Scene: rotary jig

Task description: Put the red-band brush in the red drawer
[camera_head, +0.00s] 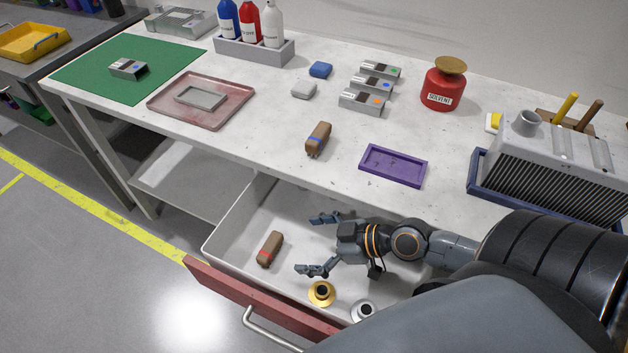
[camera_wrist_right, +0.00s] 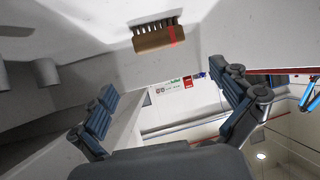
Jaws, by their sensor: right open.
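The red-band brush (camera_head: 270,249) lies on the floor of the open red drawer (camera_head: 225,289), near its left end. It is a brown block with a red band. It also shows in the right wrist view (camera_wrist_right: 157,38), with its dark bristles visible. My right gripper (camera_head: 311,244) is open over the drawer, its fingers pointing left toward the brush. A gap separates the fingers from the brush, and nothing is between them. In the right wrist view both fingers (camera_wrist_right: 165,110) are spread apart. My left gripper is not in view.
A gold part (camera_head: 321,293) and a silver part (camera_head: 363,311) are in the drawer below my right gripper. A blue-band brush (camera_head: 318,139) and a purple tray (camera_head: 393,166) sit on the white table above. A radiator-like grey unit (camera_head: 555,165) stands at right.

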